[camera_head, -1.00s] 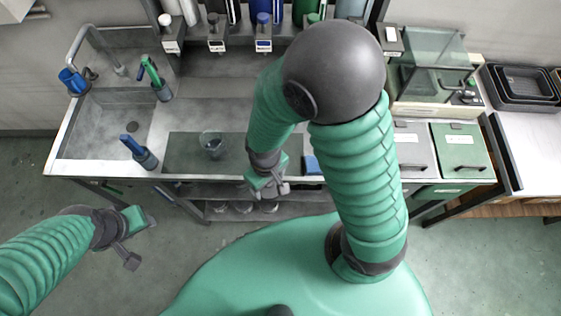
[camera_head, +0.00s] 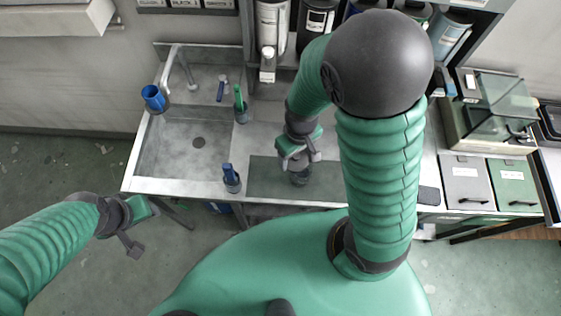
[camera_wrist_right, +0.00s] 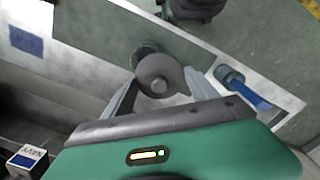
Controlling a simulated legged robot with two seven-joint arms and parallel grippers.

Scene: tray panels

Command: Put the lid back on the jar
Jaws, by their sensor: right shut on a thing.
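The jar (camera_head: 299,177) is a small dark glass vessel standing on the dark mat (camera_head: 265,180) of the counter. In the wrist view its rim (camera_wrist_right: 146,52) shows partly behind the lid. The lid (camera_wrist_right: 160,76) is a round dark disc with a knob. My right gripper (camera_head: 299,158) is shut on the lid, with a finger at each side, and overlaps the jar in the head view. Whether lid and jar touch, I cannot tell. My left gripper (camera_head: 143,229) is open and empty, in front of the counter at the left.
A sink (camera_head: 185,145) with a tap lies left of the mat. Dispensers line the back; lidded bins (camera_head: 466,183) are at right.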

